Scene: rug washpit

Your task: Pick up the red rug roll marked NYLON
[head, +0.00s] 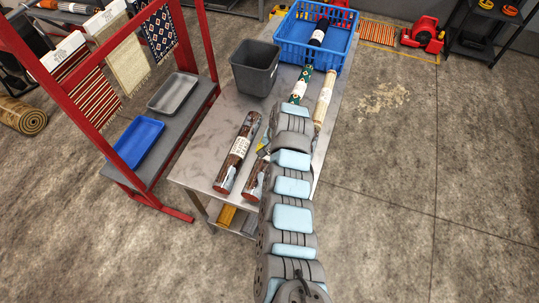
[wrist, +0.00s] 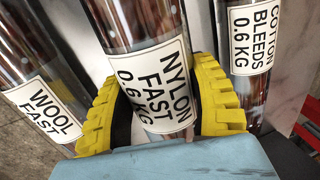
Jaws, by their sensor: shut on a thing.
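The red rug roll marked NYLON (wrist: 140,22) is dark red-brown under a glossy wrap, with a white label reading NYLON FAST 0.6 KG. It stands in the middle of the wrist view, between the yellow ribbed fingers of my gripper (wrist: 160,98), which is shut on it. Similar rolls flank it: WOOL FAST (wrist: 30,60) at left and COTTON BLEEDS 0.6 KG (wrist: 248,85) at right. In the head view my arm hides most of the gripper and the held roll. I cannot tell whether the roll is clear of the table.
The metal table (head: 205,150) also bears a dark red roll (head: 237,150), a grey bin (head: 255,70), a green patterned roll (head: 301,84) and a cream roll (head: 324,97). A blue crate (head: 290,42) stands at its far end. A red rack (head: 202,50) is at left. Floor at right is clear.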

